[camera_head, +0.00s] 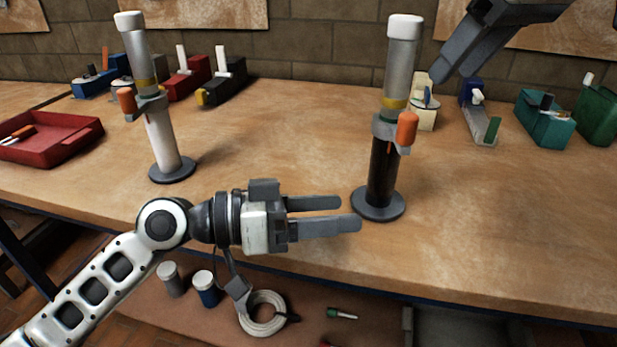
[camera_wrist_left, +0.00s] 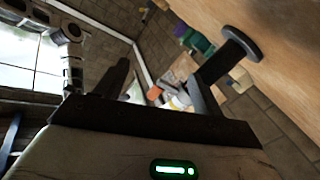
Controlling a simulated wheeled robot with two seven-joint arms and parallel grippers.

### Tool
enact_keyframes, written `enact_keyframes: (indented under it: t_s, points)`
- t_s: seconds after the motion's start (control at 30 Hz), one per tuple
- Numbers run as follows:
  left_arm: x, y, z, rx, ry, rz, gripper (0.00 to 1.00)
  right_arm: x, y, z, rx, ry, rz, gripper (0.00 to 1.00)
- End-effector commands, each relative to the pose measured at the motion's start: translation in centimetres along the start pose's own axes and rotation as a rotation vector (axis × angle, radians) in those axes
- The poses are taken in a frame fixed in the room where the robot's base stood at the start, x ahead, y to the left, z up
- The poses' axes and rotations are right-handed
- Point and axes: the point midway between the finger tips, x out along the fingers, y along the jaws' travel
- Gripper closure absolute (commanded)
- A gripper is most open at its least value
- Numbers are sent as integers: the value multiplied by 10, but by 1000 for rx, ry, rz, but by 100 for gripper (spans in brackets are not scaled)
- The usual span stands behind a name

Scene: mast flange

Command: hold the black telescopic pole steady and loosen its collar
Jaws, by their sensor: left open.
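The black telescopic pole (camera_head: 382,172) stands upright on a round dark base at the right of the bench. Its upper tube is silver with a yellow band and white cap. Its grey collar (camera_head: 384,129) carries an orange lever (camera_head: 407,128). My left gripper (camera_head: 350,213) is open and empty, its fingers pointing right, close to the pole's base in the picture. The left wrist view shows the pole (camera_wrist_left: 214,68) beyond one finger. My right gripper (camera_head: 437,76) is at the top right, beside the pole's upper tube; its finger gap is not clear.
A similar white pole (camera_head: 162,140) stands at the left, also with an orange lever. A red tray (camera_head: 50,140) lies far left. Several coloured holders line the back wall, including a teal box (camera_head: 545,120). Cans and a coil (camera_head: 262,313) sit on the lower shelf. The right foreground is clear.

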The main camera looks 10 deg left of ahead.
Motion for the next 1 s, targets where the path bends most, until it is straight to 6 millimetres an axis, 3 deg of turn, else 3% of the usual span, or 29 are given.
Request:
enact_keyframes:
  t_s: [0.03,0.1,0.23,0.47,1.0]
  points:
    - [-1,-25,-4,79,30,-70,31,0,0,0,0,0,0,64]
    - [-3,-48,-12,200,68,-142,31,0,0,0,0,0,0,64]
    - [-6,-74,-22,356,103,-234,31,0,0,0,0,0,0,64]
    - [5,-87,-30,422,119,-271,31,0,0,0,0,0,0,64]
    - [105,-110,-46,417,116,-268,31,0,0,0,0,0,0,64]
